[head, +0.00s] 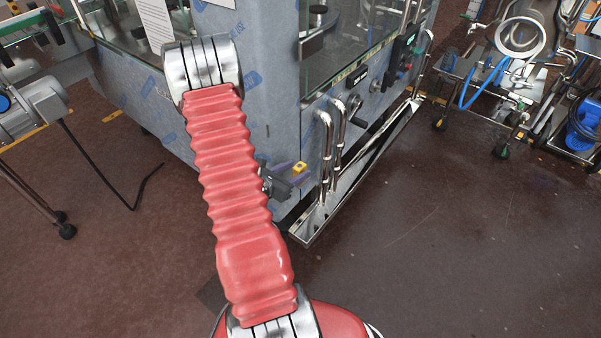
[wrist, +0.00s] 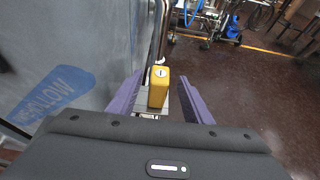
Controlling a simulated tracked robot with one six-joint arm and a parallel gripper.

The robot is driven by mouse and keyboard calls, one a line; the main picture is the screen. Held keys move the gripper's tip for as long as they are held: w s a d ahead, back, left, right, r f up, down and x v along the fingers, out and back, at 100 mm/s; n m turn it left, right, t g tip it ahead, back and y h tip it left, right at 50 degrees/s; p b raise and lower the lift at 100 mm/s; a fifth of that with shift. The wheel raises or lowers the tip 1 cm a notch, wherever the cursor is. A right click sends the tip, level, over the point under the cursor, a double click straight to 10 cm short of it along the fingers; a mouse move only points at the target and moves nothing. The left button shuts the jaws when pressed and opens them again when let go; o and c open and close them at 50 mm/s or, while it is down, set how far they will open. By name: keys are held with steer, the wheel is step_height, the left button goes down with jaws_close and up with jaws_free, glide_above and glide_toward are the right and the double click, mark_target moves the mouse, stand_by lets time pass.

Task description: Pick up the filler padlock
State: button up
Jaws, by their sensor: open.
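The filler padlock is a yellow block with a small round white spot on its end face, and it shows in the wrist view (wrist: 158,90) between the two purple fingers. In the head view the padlock (head: 300,168) is a small yellow shape beside the blue film-wrapped corner of the filler. My gripper (wrist: 161,93) is open, with one finger on each side of the padlock and a visible gap to each. The gripper also shows in the head view (head: 286,179), partly behind my red arm. A light grey piece shows under the padlock; its shackle cannot be made out.
The filler (head: 280,105) stands close on the left of the gripper in the wrist view. Bent metal pipes (head: 326,150) and a shiny tray (head: 345,190) run to its right. A trolley with blue hose (head: 485,85) stands farther off. Brown floor (head: 440,240) is clear at right.

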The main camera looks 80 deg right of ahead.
steer(key=shift+x, duration=1.5)
steer(key=shift+c, duration=0.3)
jaws_close()
steer(key=shift+r, duration=0.1)
steer(key=shift+r, duration=0.9)
step_height(320, 180, up, 5)
steer(key=shift+f, duration=0.1)
steer(key=w+a, duration=0.3)
steer(key=a, duration=0.5)
steer(key=w+a, duration=0.4)
steer(key=a, duration=0.4)
steer(key=shift+a, duration=0.35)
